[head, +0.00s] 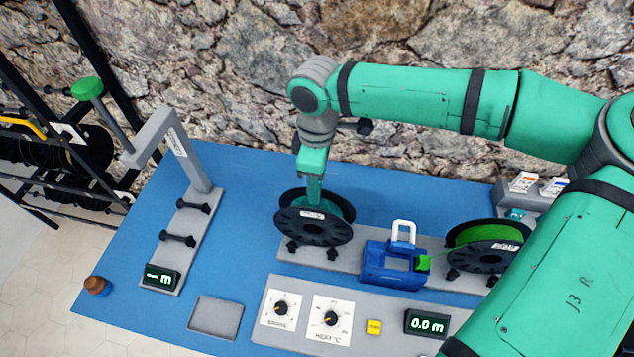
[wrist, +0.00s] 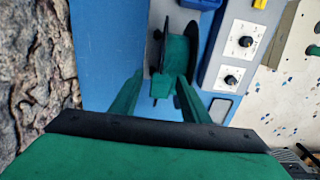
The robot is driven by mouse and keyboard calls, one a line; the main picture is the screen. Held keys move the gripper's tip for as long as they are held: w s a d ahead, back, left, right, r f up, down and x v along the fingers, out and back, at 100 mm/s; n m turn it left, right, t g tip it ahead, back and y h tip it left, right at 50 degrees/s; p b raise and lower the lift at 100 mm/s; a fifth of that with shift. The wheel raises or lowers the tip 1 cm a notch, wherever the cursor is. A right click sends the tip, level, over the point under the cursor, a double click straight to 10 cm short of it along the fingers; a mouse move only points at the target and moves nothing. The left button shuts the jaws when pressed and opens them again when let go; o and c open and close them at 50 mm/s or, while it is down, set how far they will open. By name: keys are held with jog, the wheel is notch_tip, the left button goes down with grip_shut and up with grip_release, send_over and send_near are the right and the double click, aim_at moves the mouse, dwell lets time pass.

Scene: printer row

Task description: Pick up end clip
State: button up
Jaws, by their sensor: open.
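My gripper (head: 314,190) points down at the left spool, a black-flanged reel (head: 305,229) with teal filament, on the grey bench strip. In the wrist view the open fingers (wrist: 159,84) reach toward the spool's teal winding (wrist: 179,55). A small dark-teal piece (wrist: 160,87), which may be the end clip, sits at the spool's near edge between the fingers. I cannot tell whether either finger touches it. In the head view the gripper and spool hide this spot.
A blue device (head: 393,265) with a white handle stands right of the spool. A spool of green filament (head: 482,235) is farther right, partly behind my arm. A control panel (head: 357,325) lies in front. The stone wall is close behind. Blue mat (head: 235,240) is clear at left.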

grip_shut()
jog(key=shift+r, duration=0.1)
jog(key=shift+r, duration=0.55)
jog(key=s+d+r, duration=0.1)
jog(key=s+r, duration=1)
jog(key=s, duration=0.3)
jog(key=shift+r, duration=0.35)
